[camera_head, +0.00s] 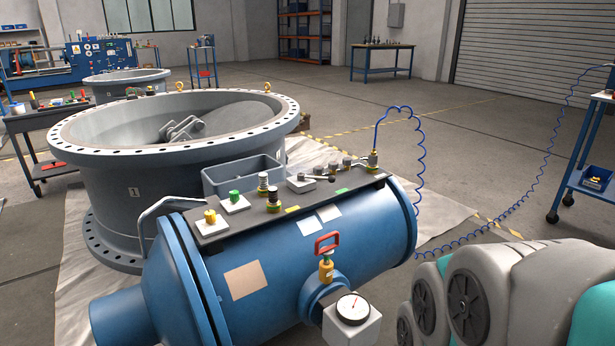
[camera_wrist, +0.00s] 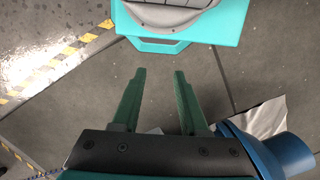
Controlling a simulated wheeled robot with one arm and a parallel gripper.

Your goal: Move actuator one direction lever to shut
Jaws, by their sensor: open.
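A blue cylindrical actuator (camera_head: 300,255) lies in front of the large grey valve body in the head view. A dark control plate (camera_head: 240,222) runs along its top, carrying several small fittings. A small lever (camera_head: 318,179) sits on a pale block near the plate's middle; I cannot tell for sure that it is the direction lever, or its setting. My gripper (camera_wrist: 160,74) shows in the wrist view with two green fingers apart and nothing between them, above the floor. It is away from the plate. Part of a blue cylinder (camera_wrist: 285,157) shows at the lower right there.
A red-handled valve (camera_head: 327,245) and a gauge (camera_head: 353,308) stick out from the actuator's front. A grey bin (camera_head: 243,175) stands behind the plate. A blue coiled hose (camera_head: 470,238) runs from the plate's right end to a blue cart (camera_head: 592,180). Open floor lies beyond.

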